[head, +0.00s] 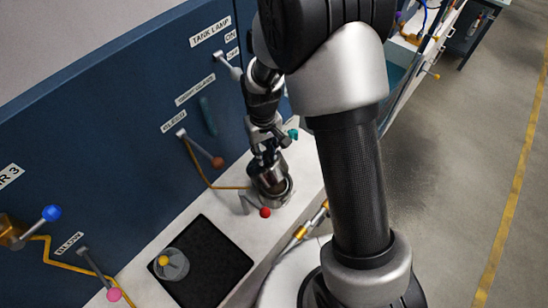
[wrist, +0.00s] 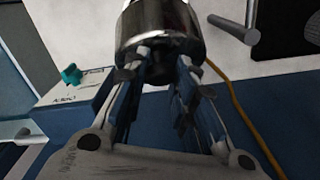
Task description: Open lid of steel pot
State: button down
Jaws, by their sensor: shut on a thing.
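The steel pot (head: 281,194) is a shiny cylinder on the white bench top, beside the blue panel. In the wrist view its curved polished wall (wrist: 160,22) fills the top middle. My gripper (head: 266,158) comes down on the pot from above. In the wrist view, my gripper (wrist: 164,57) has its two fingertips at the near rim of the steel piece and is shut on it. I cannot tell where the lid ends and the pot body begins. My fingers and wrist hide part of the top.
A lever with a red ball (head: 265,212) stands close by the pot. A grey round piece with a yellow knob (head: 171,265) sits on a black mat (head: 217,260). Levers with brown (head: 217,162), blue (head: 51,213) and pink (head: 114,295) balls stick out from the panel.

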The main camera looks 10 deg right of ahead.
jog(key=shift+w+a+r, duration=0.1)
jog(key=shift+w+a, duration=0.55)
jog(key=shift+w, duration=0.15)
jog(key=shift+w+a, duration=0.5)
jog(key=shift+s+f, duration=0.1)
jog(key=shift+f, duration=0.1)
jog(key=c, duration=1.7)
grip_release()
jog(key=o, duration=0.4)
jog(key=shift+w+a+f, duration=0.1)
jog(key=shift+w, duration=0.15)
